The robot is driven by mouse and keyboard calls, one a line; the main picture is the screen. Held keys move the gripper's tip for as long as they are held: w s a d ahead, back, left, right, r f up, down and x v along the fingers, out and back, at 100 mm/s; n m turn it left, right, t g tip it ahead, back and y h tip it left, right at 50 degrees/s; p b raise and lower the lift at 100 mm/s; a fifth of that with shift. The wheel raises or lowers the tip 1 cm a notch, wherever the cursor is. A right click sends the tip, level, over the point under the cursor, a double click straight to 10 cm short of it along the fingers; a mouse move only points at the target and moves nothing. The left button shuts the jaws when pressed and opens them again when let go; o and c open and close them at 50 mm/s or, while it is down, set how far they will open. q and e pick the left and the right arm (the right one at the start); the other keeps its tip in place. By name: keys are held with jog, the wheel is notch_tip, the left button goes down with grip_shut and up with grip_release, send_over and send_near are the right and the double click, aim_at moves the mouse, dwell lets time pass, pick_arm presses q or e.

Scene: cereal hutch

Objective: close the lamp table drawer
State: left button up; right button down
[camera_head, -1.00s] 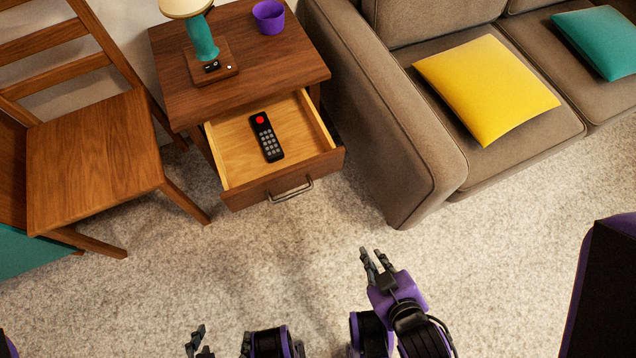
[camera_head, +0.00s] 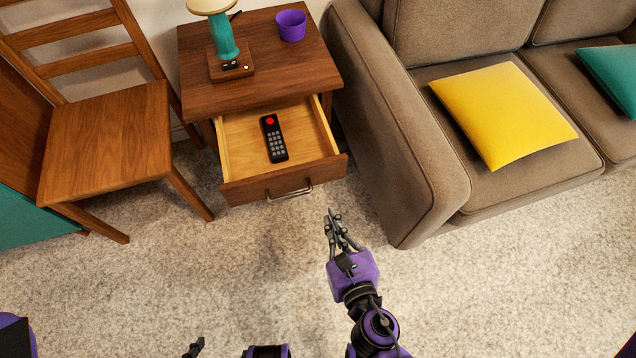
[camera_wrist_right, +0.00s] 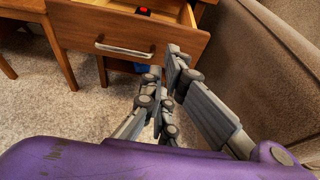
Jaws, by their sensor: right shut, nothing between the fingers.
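The lamp table (camera_head: 262,92) is dark wood, and its drawer (camera_head: 240,192) is pulled out toward me. A metal handle (camera_head: 290,192) is on the drawer front, and it also shows in the right wrist view (camera_wrist_right: 124,49). A black remote (camera_head: 274,142) with a red button lies in the drawer. My right gripper (camera_head: 334,213) is shut and empty, just in front of and to the right of the drawer front, apart from it in the head view. In the right wrist view its fingers (camera_wrist_right: 166,75) overlap the drawer front's right part. Of my left gripper (camera_head: 196,344) only a dark tip shows at the bottom edge.
A teal lamp (camera_head: 224,38) and a purple cup (camera_head: 291,26) stand on the table. A wooden chair (camera_head: 110,135) is to the left. A brown sofa (camera_head: 400,165) with a yellow cushion (camera_head: 503,115) is close on the right. Carpet in front is clear.

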aim_at(312, 173)
jog(key=x, duration=0.8)
jog(key=r+p+x, duration=0.1)
jog(key=x, duration=0.3)
jog(key=shift+w, duration=0.15)
jog(key=shift+a, duration=0.1)
